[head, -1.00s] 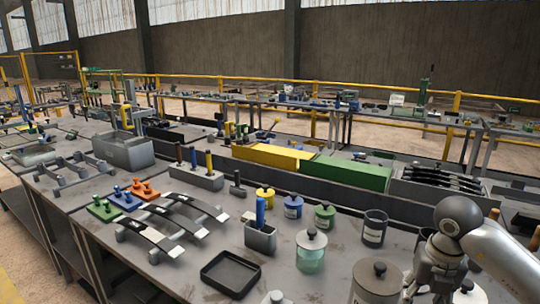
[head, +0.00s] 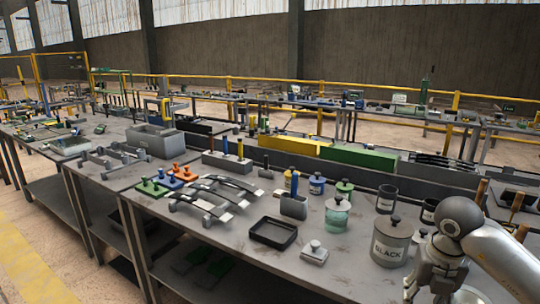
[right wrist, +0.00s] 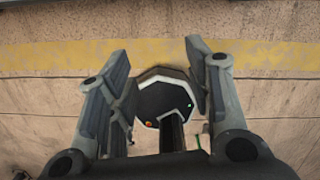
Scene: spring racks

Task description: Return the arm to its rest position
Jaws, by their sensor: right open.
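My right arm comes in at the lower right of the head view, with its gripper (head: 432,284) partly cut off by the bottom edge. In the right wrist view the right gripper (right wrist: 157,62) is open, its two fingers spread wide with nothing between them. It points at the concrete floor (right wrist: 60,110), which has a yellow stripe (right wrist: 270,57). A dark eight-sided part, apparently of my own base, shows behind the fingers. My left arm and gripper are not in view.
Open floor (head: 40,240) lies at the lower left.

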